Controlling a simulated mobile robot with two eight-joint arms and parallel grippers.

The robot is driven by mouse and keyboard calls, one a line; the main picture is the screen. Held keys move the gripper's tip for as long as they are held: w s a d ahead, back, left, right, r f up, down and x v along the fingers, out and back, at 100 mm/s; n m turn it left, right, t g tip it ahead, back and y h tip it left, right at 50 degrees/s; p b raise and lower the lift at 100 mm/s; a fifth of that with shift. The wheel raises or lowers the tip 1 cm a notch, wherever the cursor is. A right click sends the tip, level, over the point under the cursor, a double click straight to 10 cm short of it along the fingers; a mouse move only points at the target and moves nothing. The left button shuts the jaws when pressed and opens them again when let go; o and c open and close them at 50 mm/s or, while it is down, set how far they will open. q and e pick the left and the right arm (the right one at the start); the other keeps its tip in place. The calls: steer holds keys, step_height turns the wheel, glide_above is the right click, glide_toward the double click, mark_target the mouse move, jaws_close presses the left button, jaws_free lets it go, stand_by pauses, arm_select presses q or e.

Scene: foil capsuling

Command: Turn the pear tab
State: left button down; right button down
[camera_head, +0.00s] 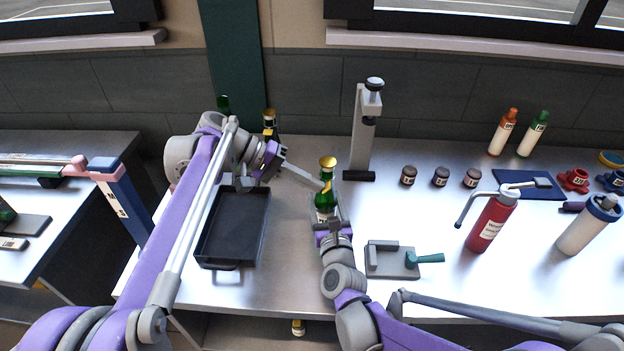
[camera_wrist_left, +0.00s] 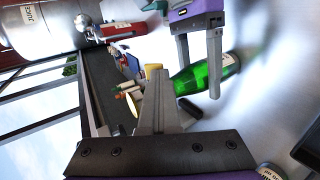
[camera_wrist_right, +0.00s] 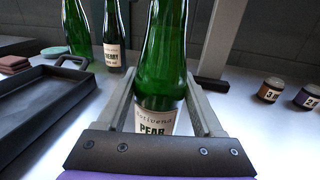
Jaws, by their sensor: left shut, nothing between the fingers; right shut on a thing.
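The green pear bottle (camera_head: 326,197) stands upright on the metal table, with a gold cap on top. Its label reads PEAR in the right wrist view (camera_wrist_right: 158,120). My right gripper (camera_head: 327,217) is shut around the bottle's body, a finger on each side. My left gripper (camera_head: 320,186) is shut and empty, its fingertips beside the bottle's neck just below the cap. In the left wrist view the closed fingers (camera_wrist_left: 155,80) overlap the gold top, and a thin gold disc (camera_wrist_left: 132,106) shows beside them. I cannot tell whether the fingers touch a tab.
A black tray (camera_head: 208,242) is left of the bottle. A grey stand (camera_head: 361,140) is behind it, and a block with a green handle (camera_head: 392,270) is at front right. A cherry bottle (camera_wrist_right: 114,52) stands behind left. Small jars (camera_head: 440,177) and a red extinguisher-like bottle (camera_head: 490,224) are to the right.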

mark_target(320, 197)
arm_select(q)
steer(key=shift+f, duration=0.1)
step_height(320, 197, down, 2)
steer(key=h, duration=0.7)
steer(key=shift+f, duration=0.15)
steer(key=shift+d+f, duration=0.25)
steer(key=shift+f, duration=0.15)
steer(key=shift+d+f, duration=0.6)
steer(key=shift+d, duration=0.2)
stand_by(2.2)
stand_by(1.3)
